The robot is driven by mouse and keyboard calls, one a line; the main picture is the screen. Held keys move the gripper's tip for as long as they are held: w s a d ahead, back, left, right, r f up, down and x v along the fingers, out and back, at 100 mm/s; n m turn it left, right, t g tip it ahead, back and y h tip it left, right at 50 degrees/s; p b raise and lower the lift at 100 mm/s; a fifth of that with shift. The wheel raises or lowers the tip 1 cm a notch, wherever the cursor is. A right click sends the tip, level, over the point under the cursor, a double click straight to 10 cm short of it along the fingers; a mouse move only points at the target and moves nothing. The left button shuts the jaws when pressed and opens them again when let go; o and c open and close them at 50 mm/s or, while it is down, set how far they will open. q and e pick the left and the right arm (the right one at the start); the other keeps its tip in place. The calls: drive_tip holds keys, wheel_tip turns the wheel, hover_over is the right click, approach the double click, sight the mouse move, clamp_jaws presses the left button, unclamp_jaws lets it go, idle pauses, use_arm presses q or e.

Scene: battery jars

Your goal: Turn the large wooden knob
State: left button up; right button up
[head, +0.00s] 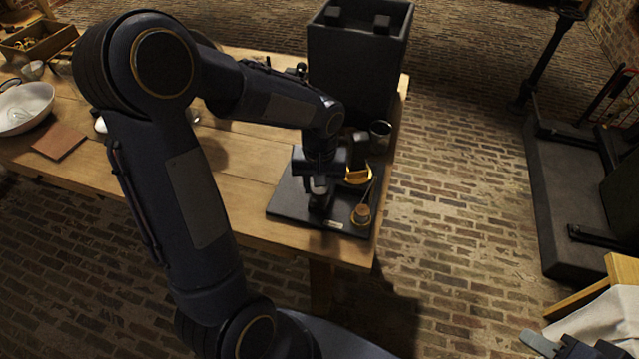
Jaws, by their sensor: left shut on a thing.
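A black base board (284,203) lies at the near right end of the wooden table. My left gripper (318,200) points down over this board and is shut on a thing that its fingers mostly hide. I cannot tell the held thing's shape. A small wooden knob (362,211) on a brass ring stands on the board to the right of the gripper, apart from it. A curved brass piece (357,177) lies behind that knob, partly hidden by my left arm. My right gripper (540,344) shows only in part at the bottom right corner, and its opening is unclear.
A tall black box (350,65) stands behind the board, with a metal cup (380,133) near it. A white bowl (28,106) and a brown square (58,141) lie at the table's left.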

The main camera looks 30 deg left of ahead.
use_arm(q)
drive_tip(key=m, duration=0.4)
drive_tip(key=shift+m, duration=0.4)
drive_tip(key=m, duration=0.3)
drive_tip(key=shift+r+m, duration=0.1)
drive_tip(key=shift+m, duration=0.2)
drive_tip(key=m+p, duration=0.1)
drive_tip(key=m, duration=0.2)
drive_tip(key=shift+m, duration=0.3)
drive_tip(key=m, duration=0.3)
drive_tip(key=shift+m+p, duration=0.3)
drive_tip(key=m+p, duration=0.2)
drive_tip(key=m, duration=0.4)
drive_tip(key=m+p, duration=0.2)
drive_tip(key=m, duration=0.2)
drive_tip(key=shift+r+m, duration=0.1)
drive_tip(key=shift+m, duration=0.2)
drive_tip(key=shift+m+p, duration=0.55)
drive_tip(key=shift+m, duration=0.85)
